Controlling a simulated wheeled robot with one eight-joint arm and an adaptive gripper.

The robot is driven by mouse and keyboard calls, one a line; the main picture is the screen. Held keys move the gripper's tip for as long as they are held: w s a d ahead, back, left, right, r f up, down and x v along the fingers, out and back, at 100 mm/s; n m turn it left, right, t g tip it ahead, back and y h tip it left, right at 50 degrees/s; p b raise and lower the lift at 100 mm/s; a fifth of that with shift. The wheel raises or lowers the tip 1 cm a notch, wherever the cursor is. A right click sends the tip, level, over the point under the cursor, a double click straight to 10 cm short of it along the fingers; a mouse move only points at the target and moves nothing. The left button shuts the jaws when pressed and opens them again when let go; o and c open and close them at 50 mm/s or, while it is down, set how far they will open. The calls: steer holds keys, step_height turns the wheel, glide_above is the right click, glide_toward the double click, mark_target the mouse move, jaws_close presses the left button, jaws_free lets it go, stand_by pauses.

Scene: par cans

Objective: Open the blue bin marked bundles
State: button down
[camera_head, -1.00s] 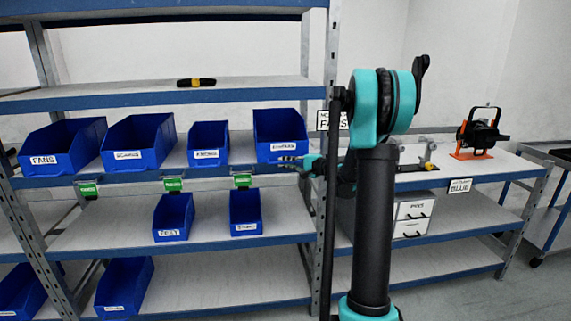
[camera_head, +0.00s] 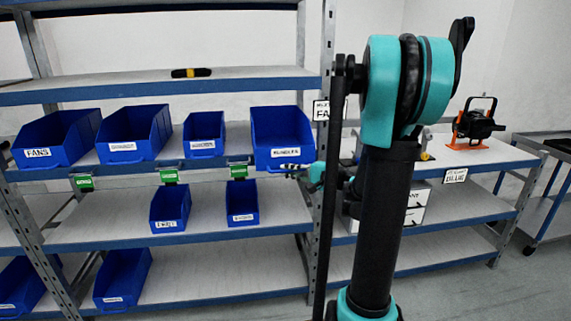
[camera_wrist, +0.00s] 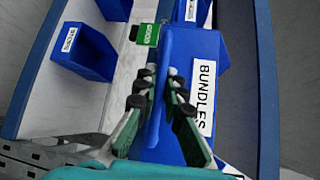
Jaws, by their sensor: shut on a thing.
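The blue bin marked bundles (camera_head: 280,133) is at the right end of the upper row of bins and juts out over the shelf's front edge. In the wrist view its front (camera_wrist: 208,50) carries the white BUNDLES label, turned sideways. My gripper (camera_wrist: 160,92) has its two fingers on either side of the blue handle (camera_wrist: 162,85) on the bin's front and is shut on it. In the head view my gripper (camera_head: 285,167) is small at the bin's lower front edge.
Blue bins, one marked FANS (camera_head: 38,153), stand to the left on the same shelf (camera_head: 90,168). Green tags (camera_head: 168,176) hang from its edge. A rack post (camera_head: 328,60) stands just right of the bin. An orange-and-black lamp (camera_head: 474,125) sits on the right bench.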

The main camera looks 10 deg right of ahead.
steer(key=shift+s, duration=1.55)
steer(key=c, duration=1.6)
jaws_free()
steer(key=shift+d, duration=0.1)
steer(key=v, duration=1.1)
steer(key=shift+s+d, duration=0.25)
steer(key=shift+s, duration=0.05)
steer(key=shift+r, duration=0.1)
